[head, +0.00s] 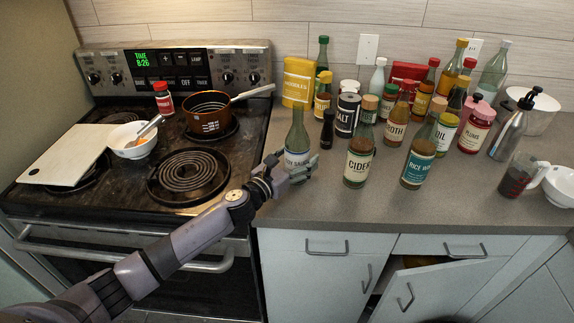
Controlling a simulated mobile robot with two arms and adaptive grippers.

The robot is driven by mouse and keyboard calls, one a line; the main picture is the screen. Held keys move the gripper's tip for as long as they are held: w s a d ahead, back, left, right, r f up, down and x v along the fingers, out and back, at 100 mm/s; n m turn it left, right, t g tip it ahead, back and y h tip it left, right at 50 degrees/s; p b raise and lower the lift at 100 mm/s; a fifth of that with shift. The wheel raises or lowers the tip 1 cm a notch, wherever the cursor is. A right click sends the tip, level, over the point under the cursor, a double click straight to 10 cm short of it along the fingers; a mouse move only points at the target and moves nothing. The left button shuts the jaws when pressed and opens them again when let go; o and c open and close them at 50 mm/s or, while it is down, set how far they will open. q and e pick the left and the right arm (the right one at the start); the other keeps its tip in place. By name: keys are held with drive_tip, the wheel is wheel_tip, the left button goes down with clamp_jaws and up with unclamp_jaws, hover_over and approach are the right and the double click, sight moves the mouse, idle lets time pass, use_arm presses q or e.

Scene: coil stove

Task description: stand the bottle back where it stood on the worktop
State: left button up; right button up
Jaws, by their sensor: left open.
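A green glass bottle labelled soy sauce (297,137) stands upright on the grey worktop (335,208), close to the stove's right edge. My left gripper (304,169) is open at the bottle's lower front, and its fingers hide the bottle's base. I cannot tell whether they touch the glass. The cider bottle (359,161) stands to the right of the gripper, and a small dark bottle (327,130) stands just right of the soy sauce bottle. My right gripper does not show.
The rice bottle (419,160) and several other bottles and jars crowd the worktop behind and to the right. The stove (190,177) holds a copper pan (208,112), a bowl (133,142) and a cutting board (64,155). The worktop's front strip is clear.

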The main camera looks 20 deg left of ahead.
use_arm(q)
drive_tip(key=b+v, duration=0.2)
drive_tip(key=v, duration=0.9)
drive_tip(key=shift+s+a, duration=0.1)
drive_tip(key=shift+s, duration=0.3)
